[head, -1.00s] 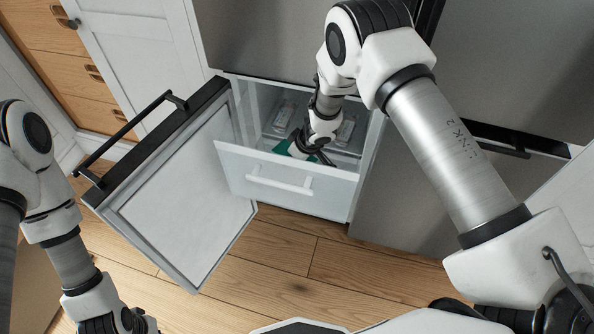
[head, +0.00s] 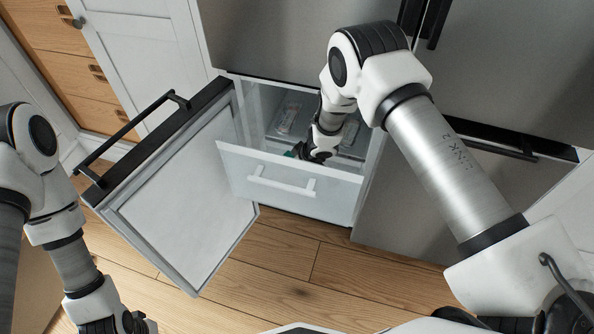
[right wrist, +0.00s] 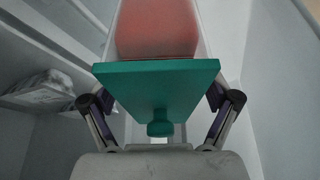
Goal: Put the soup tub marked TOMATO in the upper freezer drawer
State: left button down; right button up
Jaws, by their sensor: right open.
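The soup tub, with a reddish body (right wrist: 157,30) and a teal lid (right wrist: 157,88) with a knob, fills the middle of the right wrist view. No marking on it can be read. In the head view only a sliver of teal (head: 290,154) shows beside my right gripper. My right gripper (head: 315,153) reaches down inside the open upper freezer drawer (head: 290,182), behind its pale front. In the right wrist view its fingers (right wrist: 160,100) stand open at either side of the lid. My left arm is at lower left; its fingers are out of frame.
The freezer door (head: 180,190) stands open to the left, with a black bar handle (head: 130,135). A wrapped pack (head: 288,120) lies in the drawer's rear; a pale package (right wrist: 45,88) shows at left in the right wrist view. Bare wooden floor (head: 300,260) lies in front.

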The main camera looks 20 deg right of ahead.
jog(key=p+v, duration=0.2)
jog(key=v, duration=1)
jog(key=shift+a+r, duration=0.1)
jog(key=shift+r, duration=0.1)
dwell(0.3)
